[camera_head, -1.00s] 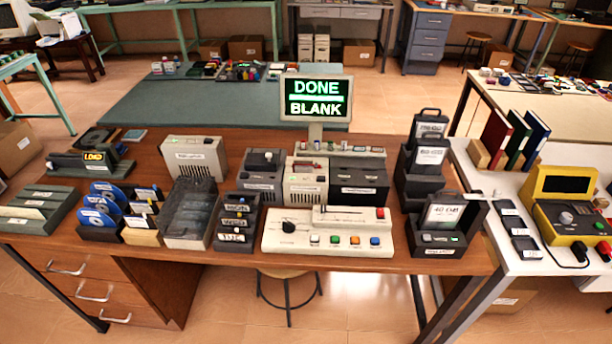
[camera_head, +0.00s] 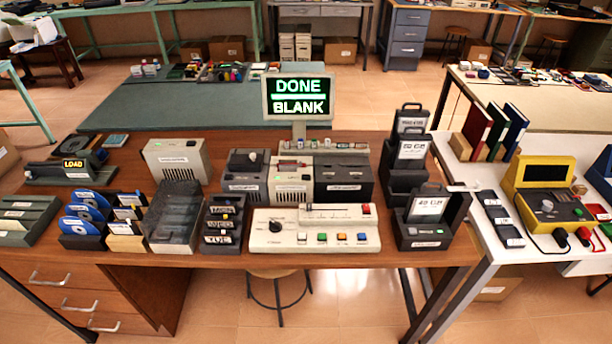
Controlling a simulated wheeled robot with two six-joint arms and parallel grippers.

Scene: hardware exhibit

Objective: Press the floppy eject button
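A white control console (camera_head: 290,250) sits at the front middle of the wooden table. I cannot read any label marking the floppy eject button. A monitor (camera_head: 297,97) behind shows "DONE" and "BLANK" in green. Neither of my grippers is in view.
Dark drive boxes (camera_head: 345,178) stand behind the console. Black holders (camera_head: 425,225) stand right of it, a small labelled rack (camera_head: 222,222) left. Blue discs (camera_head: 82,226) sit further left. A yellow device (camera_head: 548,205) stands on the white table at right.

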